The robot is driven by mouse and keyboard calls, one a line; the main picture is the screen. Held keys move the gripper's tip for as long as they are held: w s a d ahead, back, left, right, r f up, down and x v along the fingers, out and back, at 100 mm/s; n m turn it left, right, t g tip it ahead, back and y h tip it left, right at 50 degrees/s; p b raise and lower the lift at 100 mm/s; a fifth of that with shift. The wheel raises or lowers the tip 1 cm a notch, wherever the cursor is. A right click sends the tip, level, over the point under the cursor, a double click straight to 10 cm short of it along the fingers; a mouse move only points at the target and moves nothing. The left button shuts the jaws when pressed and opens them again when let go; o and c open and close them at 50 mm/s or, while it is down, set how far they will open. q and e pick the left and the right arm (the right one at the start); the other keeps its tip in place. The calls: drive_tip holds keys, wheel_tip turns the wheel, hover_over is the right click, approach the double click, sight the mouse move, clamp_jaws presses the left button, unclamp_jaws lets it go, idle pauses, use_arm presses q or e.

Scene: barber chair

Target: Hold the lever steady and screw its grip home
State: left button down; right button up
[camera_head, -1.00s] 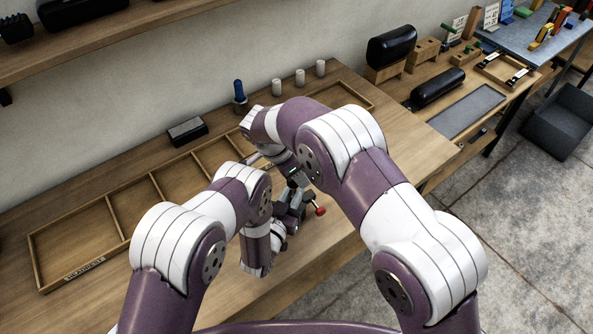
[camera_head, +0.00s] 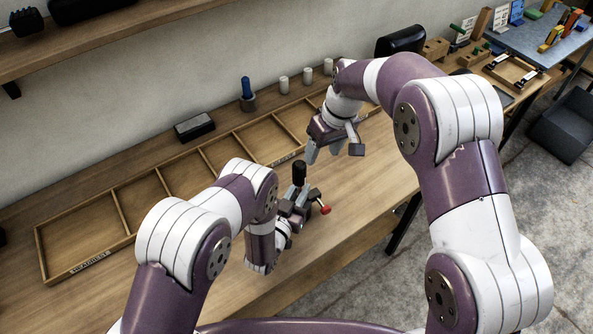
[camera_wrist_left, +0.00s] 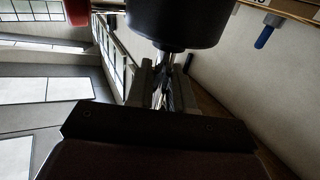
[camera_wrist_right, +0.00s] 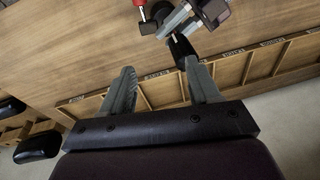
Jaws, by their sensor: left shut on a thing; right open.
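The lever is held by my left gripper (camera_head: 296,205) above the bench. Its black grip (camera_head: 299,172) stands upright at the top, and a red knob (camera_head: 326,210) sticks out to the right. In the left wrist view my fingers close around the metal shaft (camera_wrist_left: 181,66), just below the wide black grip (camera_wrist_left: 178,22). Whether the grip is fully seated is unclear. My right gripper (camera_head: 334,149) is open and empty, above and to the right of the grip. In the right wrist view the dark grip (camera_wrist_right: 181,46) shows beyond the right finger, apart from it.
A long wooden divided tray (camera_head: 160,180) lies along the back of the bench. Behind it are a dark block (camera_head: 194,127), a blue-handled tool (camera_head: 246,90) and several white cylinders (camera_head: 307,75). The bench front (camera_head: 330,250) is clear. A shelf (camera_head: 130,25) hangs above left.

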sight(297, 172)
drive_tip(key=a+f+n, duration=0.2)
drive_tip(key=f+n, duration=0.1)
drive_tip(key=a+f+n+y, duration=0.1)
drive_tip(key=a+f+n, duration=0.1)
drive_tip(key=n, duration=0.1)
drive_tip(key=a+f+n+y, duration=0.1)
drive_tip(key=a+f+n, duration=0.1)
drive_tip(key=f+n, duration=0.1)
drive_tip(key=shift+w+f+n, duration=0.1)
drive_tip(key=shift+f+n, duration=0.25)
drive_tip(key=shift+n, duration=0.05)
